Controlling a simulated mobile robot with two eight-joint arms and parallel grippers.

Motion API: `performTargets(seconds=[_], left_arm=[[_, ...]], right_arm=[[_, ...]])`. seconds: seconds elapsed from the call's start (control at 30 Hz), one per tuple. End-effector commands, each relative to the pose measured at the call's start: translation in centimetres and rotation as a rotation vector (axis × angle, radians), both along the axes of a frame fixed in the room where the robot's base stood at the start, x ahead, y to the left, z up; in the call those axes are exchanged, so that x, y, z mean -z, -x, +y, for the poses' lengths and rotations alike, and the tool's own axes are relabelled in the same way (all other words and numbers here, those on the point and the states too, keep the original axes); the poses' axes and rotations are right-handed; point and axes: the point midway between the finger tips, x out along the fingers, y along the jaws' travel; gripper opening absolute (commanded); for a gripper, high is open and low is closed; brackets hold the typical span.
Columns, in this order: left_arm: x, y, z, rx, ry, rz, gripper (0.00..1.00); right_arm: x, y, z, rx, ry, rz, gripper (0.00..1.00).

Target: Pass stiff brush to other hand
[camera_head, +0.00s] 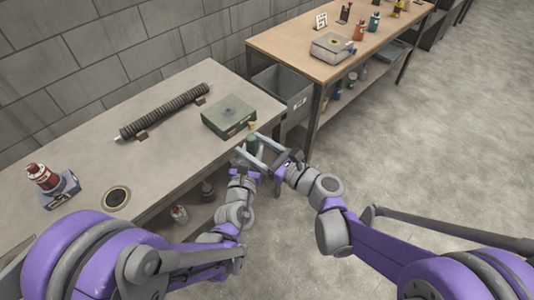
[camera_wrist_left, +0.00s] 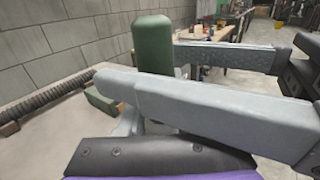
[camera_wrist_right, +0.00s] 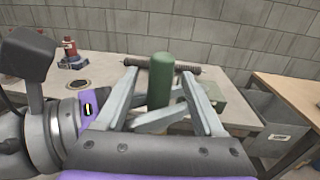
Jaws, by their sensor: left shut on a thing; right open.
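The stiff brush shows as an upright green rounded handle (camera_head: 252,142), also in the left wrist view (camera_wrist_left: 153,42) and right wrist view (camera_wrist_right: 160,80). Its bristles cannot be made out. My left gripper (camera_head: 249,158) is shut on the brush, below the handle's top, beyond the table's front edge. My right gripper (camera_wrist_right: 162,92) comes in from the right and is open. Its two pale fingers lie on either side of the handle; in the left wrist view one crosses in front and one passes behind. Whether they touch it cannot be told.
A dark ribbed mesh tube (camera_head: 165,112) lies on supports on the table (camera_head: 95,140). A green-grey box (camera_head: 229,116) sits at the table's right end, close behind the grippers. A red bottle (camera_head: 43,177) and round dish (camera_head: 116,198) are at left. A grey bin (camera_head: 283,92) stands between the tables.

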Motion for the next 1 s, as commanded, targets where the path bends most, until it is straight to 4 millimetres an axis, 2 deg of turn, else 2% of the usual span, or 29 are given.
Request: performTargets(seconds=[0.13, 0.47, 0.83, 0.97, 1.0], left_arm=[[-0.01, 0.00, 0.00, 0.000, 0.000, 0.000, 0.00], [-0.01, 0.00, 0.00, 0.000, 0.000, 0.000, 0.00], [-0.01, -0.01, 0.00, 0.000, 0.000, 0.000, 0.00], [-0.01, -0.02, 0.00, 0.000, 0.000, 0.000, 0.00], [-0.01, -0.02, 0.00, 0.000, 0.000, 0.000, 0.38]], right_arm=[[0.00, -0.55, 0.92, -0.001, 0.000, 0.000, 0.70], [0.00, -0.71, 1.08, 0.000, 0.001, -0.001, 0.68], [0.00, -0.68, 1.07, 0.000, 0.001, -0.001, 0.02], [0.00, -0.66, 1.08, -0.001, 0.001, -0.001, 0.00], [-0.01, -0.66, 1.09, -0.001, 0.001, -0.001, 0.00]])
